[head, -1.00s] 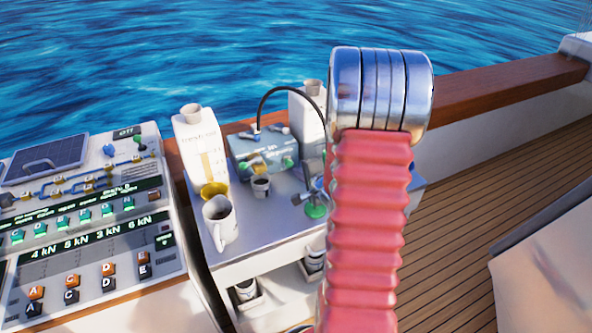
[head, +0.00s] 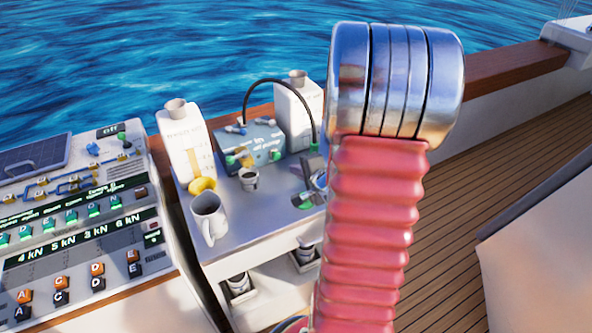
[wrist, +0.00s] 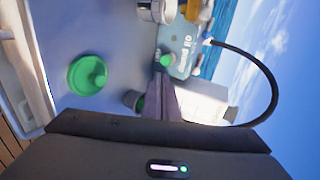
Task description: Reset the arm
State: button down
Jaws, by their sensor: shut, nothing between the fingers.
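My arm, with a red ribbed sleeve and a bright metal joint, fills the middle of the head view. My gripper (wrist: 165,100) shows in the wrist view as dark fingers held together, with nothing between them. In the head view a small grey part of the gripper (head: 315,178) shows at the left edge of the sleeve; the rest is hidden. It appears above the worktop (head: 265,222), near a green round knob (wrist: 88,75), apart from it in the wrist view.
A white mug (head: 209,215), a small grey cup (head: 249,179), two white canisters (head: 186,145) (head: 297,115) and a teal pump box (head: 262,140) with a black hose (head: 285,82) stand on the worktop. A control panel (head: 75,220) is at left. Open deck (head: 450,220) lies right.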

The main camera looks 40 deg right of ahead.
dwell(0.6)
